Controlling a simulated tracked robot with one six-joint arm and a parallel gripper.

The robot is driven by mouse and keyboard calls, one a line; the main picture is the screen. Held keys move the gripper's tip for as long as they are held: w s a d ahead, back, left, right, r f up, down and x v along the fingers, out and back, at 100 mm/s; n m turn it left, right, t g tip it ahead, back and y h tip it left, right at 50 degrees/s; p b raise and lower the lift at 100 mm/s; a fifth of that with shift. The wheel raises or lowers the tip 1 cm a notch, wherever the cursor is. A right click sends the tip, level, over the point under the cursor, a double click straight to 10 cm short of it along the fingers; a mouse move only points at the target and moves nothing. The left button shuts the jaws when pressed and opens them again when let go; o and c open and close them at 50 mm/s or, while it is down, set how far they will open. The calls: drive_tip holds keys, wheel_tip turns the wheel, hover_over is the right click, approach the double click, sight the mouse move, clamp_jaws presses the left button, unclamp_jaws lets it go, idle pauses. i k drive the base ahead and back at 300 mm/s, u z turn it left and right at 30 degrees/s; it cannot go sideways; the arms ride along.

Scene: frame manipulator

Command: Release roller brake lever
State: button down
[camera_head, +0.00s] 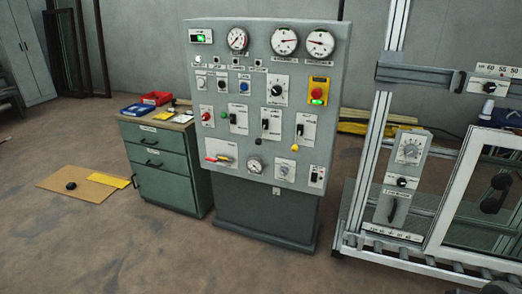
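A black lever (393,210) hangs on the lower part of a grey control box on the metal frame at the right. It looks like the roller brake lever, but its label is too small to read. A row of rollers (440,264) runs along the bottom of the frame, below and right of the lever. My gripper is not clearly in view, and nothing is seen touching the lever.
A grey control panel (205,70) with gauges and switches stands in the middle. A green drawer cabinet (160,165) is left of it. A framed clear door (465,190) with a dark round part (495,194) is at the right. The floor (100,240) at front left is mostly clear.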

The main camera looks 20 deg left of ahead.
sight(259, 141)
drive_tip(key=k, duration=0.35)
drive_tip(key=u, duration=0.15)
drive_tip(key=i, duration=0.5)
drive_tip(key=u, duration=0.65)
drive_tip(key=i, duration=0.75)
drive_tip(key=u, duration=0.75)
drive_tip(key=i, duration=1.55)
drive_tip(key=u, duration=0.2)
